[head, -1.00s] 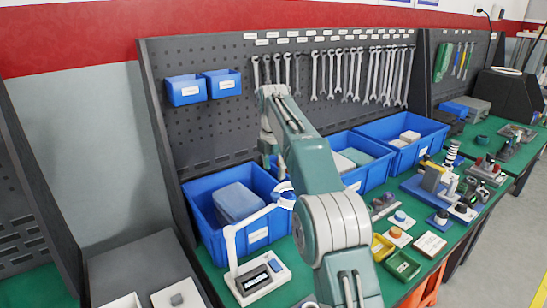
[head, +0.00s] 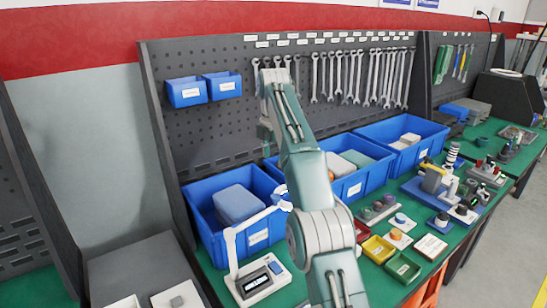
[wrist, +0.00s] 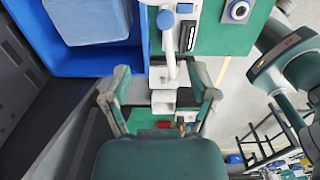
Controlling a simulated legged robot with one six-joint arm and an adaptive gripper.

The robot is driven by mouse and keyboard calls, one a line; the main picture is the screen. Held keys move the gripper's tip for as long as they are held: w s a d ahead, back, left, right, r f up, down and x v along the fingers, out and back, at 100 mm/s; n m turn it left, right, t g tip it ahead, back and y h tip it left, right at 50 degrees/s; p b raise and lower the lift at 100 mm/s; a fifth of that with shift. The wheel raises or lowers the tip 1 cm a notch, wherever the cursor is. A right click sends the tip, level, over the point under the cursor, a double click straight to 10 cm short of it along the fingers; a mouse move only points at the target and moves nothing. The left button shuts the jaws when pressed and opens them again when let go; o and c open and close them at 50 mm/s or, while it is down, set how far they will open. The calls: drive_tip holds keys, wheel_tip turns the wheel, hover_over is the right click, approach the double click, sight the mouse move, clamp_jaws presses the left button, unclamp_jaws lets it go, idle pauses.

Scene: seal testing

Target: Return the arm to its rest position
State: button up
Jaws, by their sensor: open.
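My arm (head: 317,180) rises through the middle of the head view, with its upper end in front of the pegboard. My gripper (wrist: 160,96) is at the middle of the wrist view, its two fingers wide apart and nothing held between them. Below it, apart as far as I can tell, is a white tester with a curved lever (wrist: 170,45). The same tester (head: 257,278) stands on the green bench in the head view, display facing up. In the head view the gripper is mostly hidden behind my arm.
A blue bin with a grey-blue box (head: 237,204) stands left of my arm. More blue bins (head: 405,150) line the back right. The pegboard (head: 215,130) with hanging wrenches (head: 350,78) rises behind. Small trays (head: 378,248) and fixtures crowd the bench's right.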

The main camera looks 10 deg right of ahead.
drive_tip(key=s+d+r+m+t, duration=0.1)
drive_tip(key=s+d+r+m, duration=0.1)
drive_tip(key=s+r+m, duration=0.35)
drive_tip(key=s+d+r+m+t, duration=0.25)
drive_tip(key=s+m, duration=0.45)
drive_tip(key=s, duration=0.4)
drive_tip(key=s+f+m+t, duration=0.1)
drive_tip(key=s+f+m, duration=0.4)
drive_tip(key=s, duration=0.6)
drive_tip(key=s+d+f+m+t, duration=0.1)
drive_tip(key=s+f+m, duration=0.5)
drive_tip(key=s+f, duration=0.3)
drive_tip(key=s, duration=0.3)
drive_tip(key=shift+s+d+f, duration=0.3)
drive_tip(key=shift+o, duration=0.4)
drive_tip(key=shift+m, duration=0.25)
